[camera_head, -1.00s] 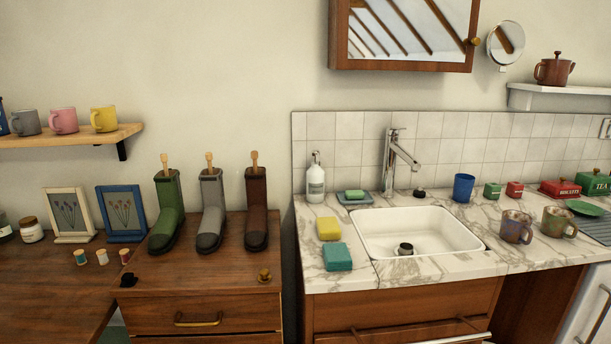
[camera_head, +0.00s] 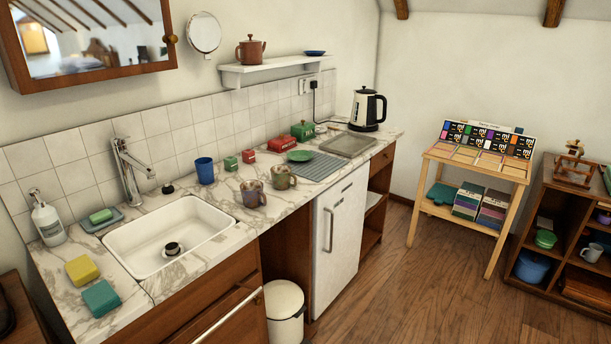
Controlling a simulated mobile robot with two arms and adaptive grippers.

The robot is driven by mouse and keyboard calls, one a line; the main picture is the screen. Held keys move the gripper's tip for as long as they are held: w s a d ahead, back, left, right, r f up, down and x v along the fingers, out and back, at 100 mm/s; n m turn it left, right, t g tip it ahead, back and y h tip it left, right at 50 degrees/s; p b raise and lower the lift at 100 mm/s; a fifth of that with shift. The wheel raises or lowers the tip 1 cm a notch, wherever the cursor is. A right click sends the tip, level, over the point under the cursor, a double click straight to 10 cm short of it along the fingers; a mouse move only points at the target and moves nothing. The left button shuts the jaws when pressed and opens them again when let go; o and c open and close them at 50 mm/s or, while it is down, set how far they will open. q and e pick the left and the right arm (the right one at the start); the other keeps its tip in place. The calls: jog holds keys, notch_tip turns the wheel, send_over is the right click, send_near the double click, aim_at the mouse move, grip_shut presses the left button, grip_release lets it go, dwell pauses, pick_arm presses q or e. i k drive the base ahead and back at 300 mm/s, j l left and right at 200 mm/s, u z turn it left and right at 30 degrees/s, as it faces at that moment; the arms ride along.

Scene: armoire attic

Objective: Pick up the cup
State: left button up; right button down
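A plain blue cup (camera_head: 205,171) without a visible handle stands upright on the marble counter (camera_head: 215,222), behind the sink's right end. Two mottled mugs with handles stand in front of it to the right: a purplish-brown mug (camera_head: 252,194) and a brown-green mug (camera_head: 281,178). The picture does not show which of these is the task's cup. Neither of my grippers is in view.
A white sink (camera_head: 170,236) with a tall tap (camera_head: 130,170) fills the counter's left part. Sponges (camera_head: 101,298) lie at its front left. A bin (camera_head: 285,308) stands below. The wooden floor (camera_head: 400,270) is open.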

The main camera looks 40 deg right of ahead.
aim_at(285, 179)
jog(key=z, duration=1)
